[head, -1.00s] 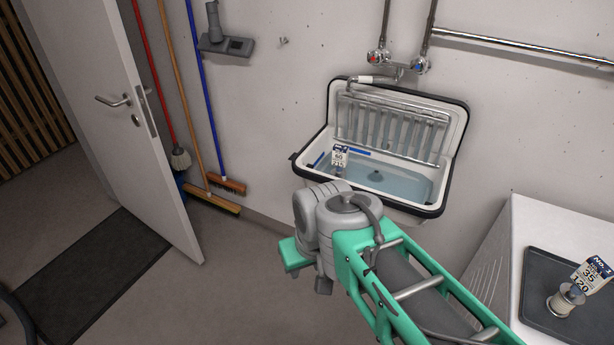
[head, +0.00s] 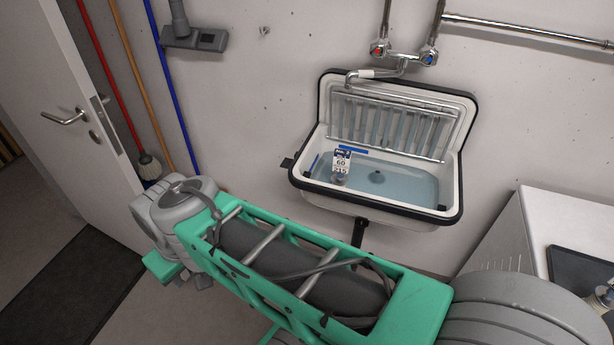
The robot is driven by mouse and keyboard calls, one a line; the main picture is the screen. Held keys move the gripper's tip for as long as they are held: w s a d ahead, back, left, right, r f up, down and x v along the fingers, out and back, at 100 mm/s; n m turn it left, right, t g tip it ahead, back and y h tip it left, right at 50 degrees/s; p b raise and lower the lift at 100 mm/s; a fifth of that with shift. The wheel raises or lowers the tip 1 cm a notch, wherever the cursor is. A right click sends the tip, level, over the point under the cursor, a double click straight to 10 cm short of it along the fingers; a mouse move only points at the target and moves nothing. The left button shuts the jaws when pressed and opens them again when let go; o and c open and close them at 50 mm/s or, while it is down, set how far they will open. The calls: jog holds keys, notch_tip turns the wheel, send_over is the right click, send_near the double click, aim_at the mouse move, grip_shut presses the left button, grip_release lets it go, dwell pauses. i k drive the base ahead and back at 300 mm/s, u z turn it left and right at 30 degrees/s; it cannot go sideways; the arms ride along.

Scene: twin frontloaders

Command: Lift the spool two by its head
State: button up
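Spool two (head: 340,179) stands in the white sink (head: 308,183), left of the middle of its basin. A white and blue label tag (head: 342,160) with "60" on it rises above the spool and hides part of it. Its head is too small to make out clearly. My green arm reaches left across the front of the view, in front of and below the sink. My gripper is not visible; only the grey joint and a short green part beyond it show, well left of the sink.
A grid rack (head: 388,125) leans at the back of the sink. A tap (head: 368,73) hangs above it. A white cabinet (head: 560,215) with a dark tray (head: 580,270) stands at right. The door (head: 60,110) and brooms are at left.

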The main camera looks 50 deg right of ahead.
aim_at(342, 159)
jog(key=z, duration=0.25)
jog(key=i, duration=0.8)
jog(key=z, duration=0.9)
jog(key=i, duration=0.35)
jog(key=z, duration=0.25)
